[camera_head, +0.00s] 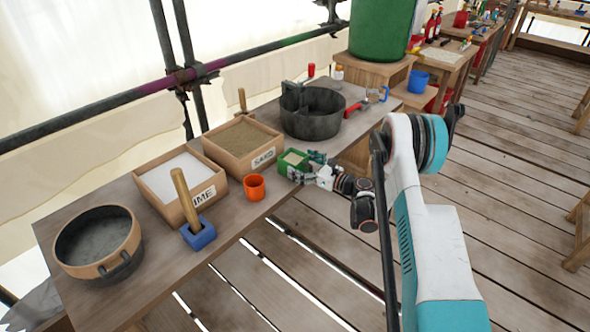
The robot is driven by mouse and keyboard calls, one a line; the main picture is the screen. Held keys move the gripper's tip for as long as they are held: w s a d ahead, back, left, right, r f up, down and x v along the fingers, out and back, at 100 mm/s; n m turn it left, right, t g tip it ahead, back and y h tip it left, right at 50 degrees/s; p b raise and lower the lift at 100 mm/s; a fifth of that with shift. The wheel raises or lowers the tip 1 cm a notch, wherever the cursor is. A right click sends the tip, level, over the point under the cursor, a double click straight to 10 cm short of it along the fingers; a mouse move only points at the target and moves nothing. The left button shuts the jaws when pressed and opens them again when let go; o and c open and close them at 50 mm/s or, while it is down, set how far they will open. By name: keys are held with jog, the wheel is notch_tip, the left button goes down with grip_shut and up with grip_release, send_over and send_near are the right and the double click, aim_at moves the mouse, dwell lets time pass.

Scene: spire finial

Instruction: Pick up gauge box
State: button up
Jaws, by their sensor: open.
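The gauge box looks to be the small green box (292,161) with a pale sandy patch on top, sitting on the workbench (225,228) near its front edge. My gripper (306,166) is open at the right side of this box. One finger shows near the box's back right and the other near its front right. The fingers are very close to the box, but I cannot tell whether they touch it. Part of the box's right side is hidden by the fingers.
An orange cup (254,187) stands just left of the box. A blue-headed mallet (198,233) and a round sieve (98,243) are farther left.

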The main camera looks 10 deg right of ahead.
jog(key=x, duration=0.2)
jog(key=shift+w+a+f+b, duration=0.1)
jog(key=shift+w+a+b, duration=0.15)
jog(key=shift+a+b, duration=0.1)
jog(key=shift+d, duration=0.1)
jog(key=c, duration=1.2)
